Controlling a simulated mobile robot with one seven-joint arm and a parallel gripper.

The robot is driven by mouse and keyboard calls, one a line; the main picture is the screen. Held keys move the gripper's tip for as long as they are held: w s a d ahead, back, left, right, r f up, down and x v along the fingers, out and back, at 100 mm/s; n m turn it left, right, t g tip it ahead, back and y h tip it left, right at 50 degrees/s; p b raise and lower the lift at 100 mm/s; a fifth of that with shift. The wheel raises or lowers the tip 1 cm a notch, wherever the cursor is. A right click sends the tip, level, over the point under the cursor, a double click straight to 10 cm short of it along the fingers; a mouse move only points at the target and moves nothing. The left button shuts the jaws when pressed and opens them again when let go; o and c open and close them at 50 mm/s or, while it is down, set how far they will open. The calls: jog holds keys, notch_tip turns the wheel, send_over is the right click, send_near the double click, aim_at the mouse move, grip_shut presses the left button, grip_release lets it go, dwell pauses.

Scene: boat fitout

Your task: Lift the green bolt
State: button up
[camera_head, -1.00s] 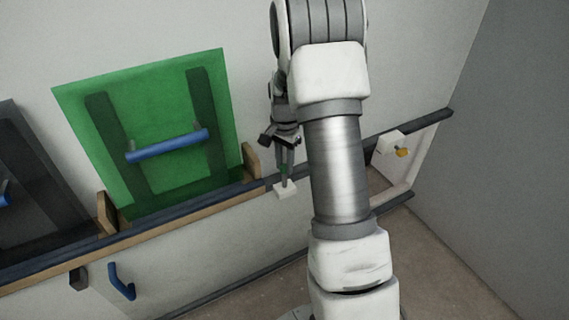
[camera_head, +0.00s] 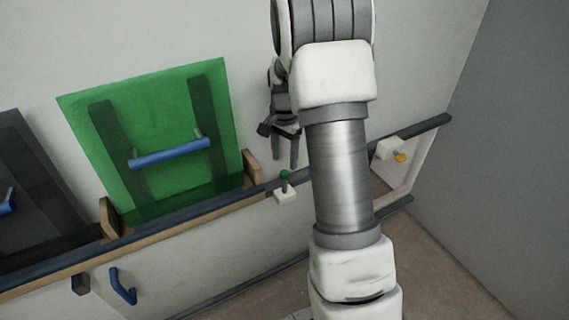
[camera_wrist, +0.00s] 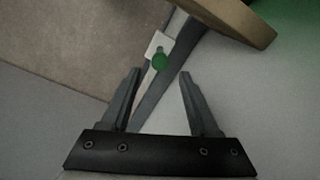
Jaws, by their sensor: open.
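The green bolt (camera_head: 284,175) stands upright in a small white block (camera_head: 286,196) at the dark rail, right of the green panel. In the wrist view the green bolt (camera_wrist: 159,62) shows as a round green head, with the white block (camera_wrist: 154,45) partly behind it. My gripper (camera_head: 287,165) is open and empty, just above the bolt and apart from it. In the wrist view the bolt lies beyond the fingertips of my gripper (camera_wrist: 160,72), in line with the gap between them.
A green panel (camera_head: 215,105) with a blue handle (camera_head: 168,153) stands left of the bolt, between wooden blocks (camera_head: 252,166). A yellow bolt (camera_head: 401,157) sits in another white block (camera_head: 387,148) at right. A blue hook (camera_head: 122,286) hangs below the rail (camera_head: 235,193).

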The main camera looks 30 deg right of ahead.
notch_tip(320, 180, up, 13)
jog(key=p, duration=0.2)
jog(key=shift+p, duration=0.4)
jog(key=s+a+r+n+t, duration=0.3)
jog(key=s+a+r+n, duration=0.4)
jog(key=s+a+r, duration=0.4)
jog(key=s+a+f+n+t, duration=0.1)
jog(key=s+a+n, duration=0.15)
jog(key=s, duration=0.45)
jog(key=s+a+n+t, duration=0.1)
jog(key=s+n+t, duration=0.1)
jog(key=s+n, duration=0.35)
notch_tip(320, 180, up, 12)
jog(key=s+m+p, duration=0.1)
jog(key=p, duration=1.2)
jog(key=shift+s+a+r+m, duration=0.15)
jog(key=shift+s+r+m, duration=0.1)
jog(key=shift+m, duration=0.15)
jog(key=shift+f, duration=0.1)
